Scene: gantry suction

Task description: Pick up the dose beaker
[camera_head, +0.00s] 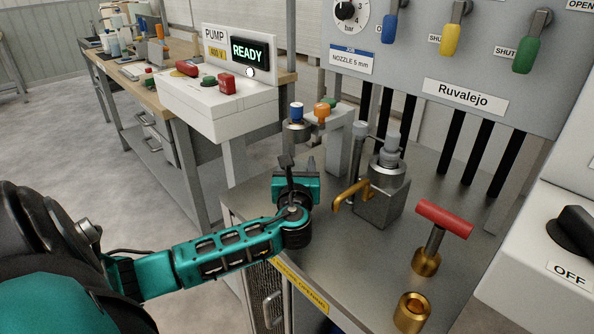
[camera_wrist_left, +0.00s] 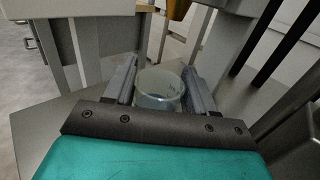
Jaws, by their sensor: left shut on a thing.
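The dose beaker (camera_wrist_left: 160,88), a small clear cup, sits between the two grey fingers in the left wrist view. My left gripper (camera_head: 288,165) is shut on it, one finger on each side, over the near left part of the grey bench. In the head view the gripper hides the beaker. I cannot tell whether the beaker's base touches the bench. My right gripper is out of view.
A grey stand with blue and orange caps (camera_head: 320,112) is just behind the gripper. A metal block with a brass lever (camera_head: 380,195) stands close to its right. A red T-handle (camera_head: 444,218) and a brass socket (camera_head: 412,312) are further right.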

